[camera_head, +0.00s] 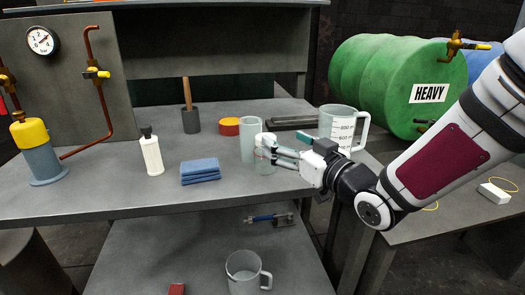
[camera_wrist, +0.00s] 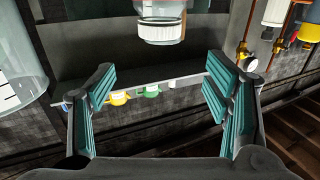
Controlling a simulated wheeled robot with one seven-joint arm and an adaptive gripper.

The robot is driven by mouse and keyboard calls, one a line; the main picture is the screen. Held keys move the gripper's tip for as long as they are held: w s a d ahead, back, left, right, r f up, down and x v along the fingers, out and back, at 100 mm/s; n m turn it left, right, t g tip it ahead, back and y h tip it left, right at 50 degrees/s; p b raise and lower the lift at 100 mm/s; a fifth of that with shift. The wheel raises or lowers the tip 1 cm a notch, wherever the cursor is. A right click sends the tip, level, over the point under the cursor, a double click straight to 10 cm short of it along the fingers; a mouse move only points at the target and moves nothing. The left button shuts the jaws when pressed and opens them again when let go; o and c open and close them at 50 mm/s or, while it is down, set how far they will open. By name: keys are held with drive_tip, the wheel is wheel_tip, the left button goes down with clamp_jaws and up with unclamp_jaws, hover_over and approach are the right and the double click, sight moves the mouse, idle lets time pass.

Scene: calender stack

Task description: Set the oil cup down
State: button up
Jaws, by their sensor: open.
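A short clear cup (camera_head: 263,167), which looks like the oil cup, stands upright on the grey bench in the head view. My gripper (camera_head: 272,152) reaches in from the right at its upper part, and the fingers partly hide it. In the wrist view my gripper (camera_wrist: 160,108) has its two teal-padded fingers wide apart with nothing between the pads. A clear vessel with a white band (camera_wrist: 161,22) shows at the top of that view, apart from the pads. Whether a finger touches the cup cannot be told.
A taller clear cylinder (camera_head: 250,139) stands close behind the cup. A measuring jug (camera_head: 339,122) stands behind my gripper. The bench front is clear.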

sight(256, 125)
drive_tip(key=b+x, duration=0.1)
drive_tip(key=x, duration=0.6)
drive_tip(key=shift+a+b+x, duration=0.25)
drive_tip(key=shift+b+x, duration=0.6)
drive_tip(key=shift+x, duration=2.2)
drive_tip(key=shift+s, duration=0.2)
drive_tip(key=c, duration=1.3)
drive_tip(key=shift+c, duration=0.2)
wheel_tip(256, 125, up, 18)
drive_tip(key=p, duration=0.5)
drive_tip(key=shift+p, duration=0.4)
